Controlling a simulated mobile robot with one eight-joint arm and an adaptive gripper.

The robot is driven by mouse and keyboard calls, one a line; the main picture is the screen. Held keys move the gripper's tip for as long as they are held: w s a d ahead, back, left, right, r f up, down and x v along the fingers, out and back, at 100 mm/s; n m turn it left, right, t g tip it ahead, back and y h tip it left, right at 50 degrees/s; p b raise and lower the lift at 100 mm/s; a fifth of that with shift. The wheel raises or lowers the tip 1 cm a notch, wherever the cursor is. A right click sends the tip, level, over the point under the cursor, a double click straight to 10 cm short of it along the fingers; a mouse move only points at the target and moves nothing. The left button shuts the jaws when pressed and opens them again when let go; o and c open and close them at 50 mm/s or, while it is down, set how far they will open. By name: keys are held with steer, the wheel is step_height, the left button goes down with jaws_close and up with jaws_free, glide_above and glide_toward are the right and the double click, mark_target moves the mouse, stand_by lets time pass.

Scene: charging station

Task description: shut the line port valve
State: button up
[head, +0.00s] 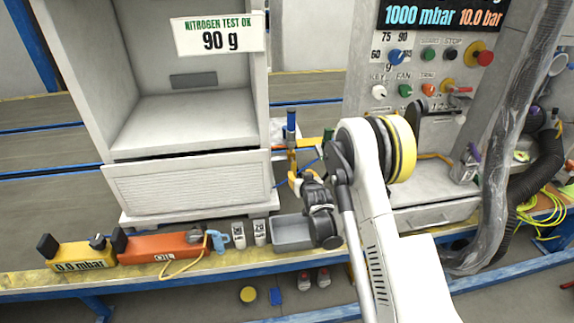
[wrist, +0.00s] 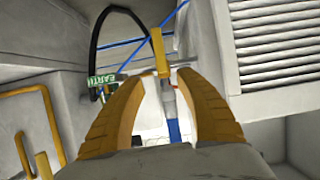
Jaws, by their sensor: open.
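A yellow bar (wrist: 160,52), which looks like a valve handle, stands just beyond my fingertips in the wrist view. A grey fitting and a blue part (wrist: 174,130) line up below it. I cannot tell for sure that this is the line port valve. In the head view a blue upright part (head: 291,123) shows between the white cabinet and the control panel, just above my gripper (head: 294,178). My gripper also shows in the wrist view (wrist: 157,80), with its yellow fingers apart and nothing held between them. My arm hides part of the area behind it.
The white cabinet (head: 190,184) stands left of my gripper, and the control panel (head: 365,70) right. A grey tray (head: 292,236), an orange OIL box (head: 160,247) and a yellow gauge box (head: 82,256) line the bench front. A green EARTH sign (wrist: 101,80) and black hose (wrist: 94,45) are close by.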

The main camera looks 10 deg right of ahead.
mark_target(294, 170)
steer(key=b+x, duration=0.1)
steer(key=x, duration=0.2)
steer(key=f+b+x, duration=0.1)
steer(key=x, duration=0.3)
steer(key=b+x, duration=0.1)
steer(key=x, duration=0.3)
steer(key=shift+s+a+f+b, duration=0.15)
steer(key=shift+s+f+b, duration=0.05)
steer(key=shift+f+b, duration=0.1)
steer(key=shift+w, duration=0.55)
jaws_close()
